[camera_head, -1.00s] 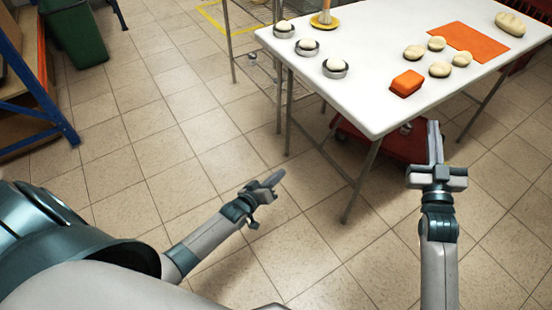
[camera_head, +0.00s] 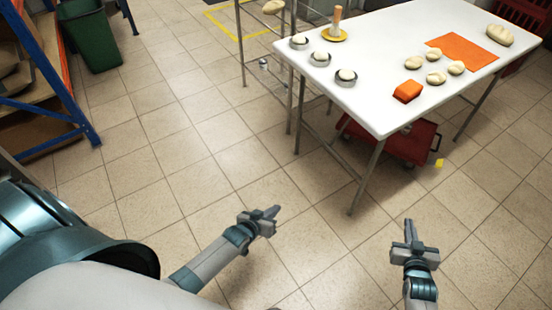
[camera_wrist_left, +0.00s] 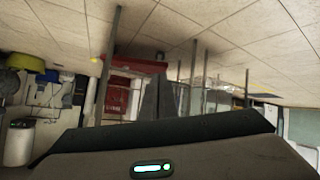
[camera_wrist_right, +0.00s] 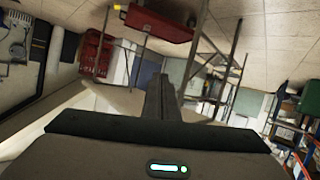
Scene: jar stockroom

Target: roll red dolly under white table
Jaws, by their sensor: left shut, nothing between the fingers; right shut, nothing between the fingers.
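The red dolly (camera_head: 408,146) stands on the floor, partly beneath the white table (camera_head: 440,30). The dolly also shows in the left wrist view (camera_wrist_left: 120,92) and in the right wrist view (camera_wrist_right: 155,22). My left gripper (camera_head: 273,213) is shut and empty over the floor, left of and nearer than the table. My right gripper (camera_head: 409,225) is shut and empty over the floor in front of the dolly, apart from it.
On the table are dough balls (camera_head: 436,78), an orange block (camera_head: 408,91), an orange mat (camera_head: 462,52) and small round tins (camera_head: 345,78). A wire rack (camera_head: 268,50) stands left of the table. A yellow marker (camera_head: 439,162) lies by the dolly. The foreground floor is clear.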

